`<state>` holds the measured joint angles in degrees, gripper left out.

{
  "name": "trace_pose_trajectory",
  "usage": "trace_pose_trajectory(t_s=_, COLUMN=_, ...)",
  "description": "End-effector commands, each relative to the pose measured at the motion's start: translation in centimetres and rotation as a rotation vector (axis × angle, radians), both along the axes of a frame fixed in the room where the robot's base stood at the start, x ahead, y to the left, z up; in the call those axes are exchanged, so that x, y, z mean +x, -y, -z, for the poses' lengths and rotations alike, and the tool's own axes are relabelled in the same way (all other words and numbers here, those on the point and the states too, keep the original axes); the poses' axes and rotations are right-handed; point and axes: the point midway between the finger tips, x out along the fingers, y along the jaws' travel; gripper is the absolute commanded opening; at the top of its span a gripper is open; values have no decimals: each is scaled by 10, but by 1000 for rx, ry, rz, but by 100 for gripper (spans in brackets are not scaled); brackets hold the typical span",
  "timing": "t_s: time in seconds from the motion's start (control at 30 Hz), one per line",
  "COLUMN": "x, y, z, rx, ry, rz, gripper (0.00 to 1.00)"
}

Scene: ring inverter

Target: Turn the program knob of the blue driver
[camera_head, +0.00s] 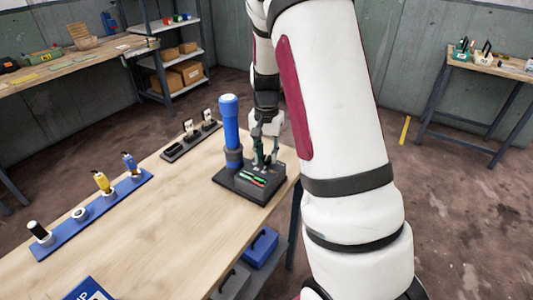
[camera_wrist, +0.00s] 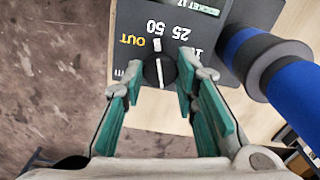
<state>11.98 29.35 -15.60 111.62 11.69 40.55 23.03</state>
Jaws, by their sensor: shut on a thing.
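The blue driver (camera_head: 231,122) stands upright on a dark base (camera_head: 232,188) near the far right edge of the wooden table. In the wrist view its blue and dark body (camera_wrist: 290,85) lies at the right. The black program knob (camera_wrist: 158,72) with a white pointer line sits on the base's panel, by the printed marks OUT, 50 and 25. My gripper (camera_wrist: 160,76) has its green-padded fingers on either side of the knob and is shut on it. In the head view my gripper (camera_head: 266,158) reaches down over the base, just right of the driver; the knob is hidden there.
A blue rack (camera_head: 104,214) with several tools lies at the table's left. A dark holder (camera_head: 189,143) with small items stands behind. A blue bin (camera_head: 261,248) is below the table's right edge. My arm fills the right middle of the head view. The table's centre is clear.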

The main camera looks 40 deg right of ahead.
Motion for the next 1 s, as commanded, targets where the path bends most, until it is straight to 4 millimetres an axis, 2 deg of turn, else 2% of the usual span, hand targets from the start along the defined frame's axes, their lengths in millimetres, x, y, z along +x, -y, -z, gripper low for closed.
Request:
trace_pose_trajectory(t_s=0.17, x=1, y=0, z=0, rx=0, ry=2, rz=-2, gripper=0)
trace_pose_trajectory(t_s=0.2, x=1, y=0, z=0, rx=0, ry=2, rz=-2, gripper=34)
trace_pose_trajectory(t_s=0.27, x=1, y=-1, z=0, rx=0, ry=2, rz=-2, gripper=47)
trace_pose_trajectory(t_s=0.67, x=1, y=0, z=-5, rx=-1, ry=3, rz=-2, gripper=47)
trace_pose_trajectory(t_s=0.77, x=1, y=0, z=-18, rx=-1, ry=4, rz=-2, gripper=47)
trace_pose_trajectory(t_s=1.0, x=1, y=0, z=-66, rx=-2, ry=6, rz=-3, gripper=47)
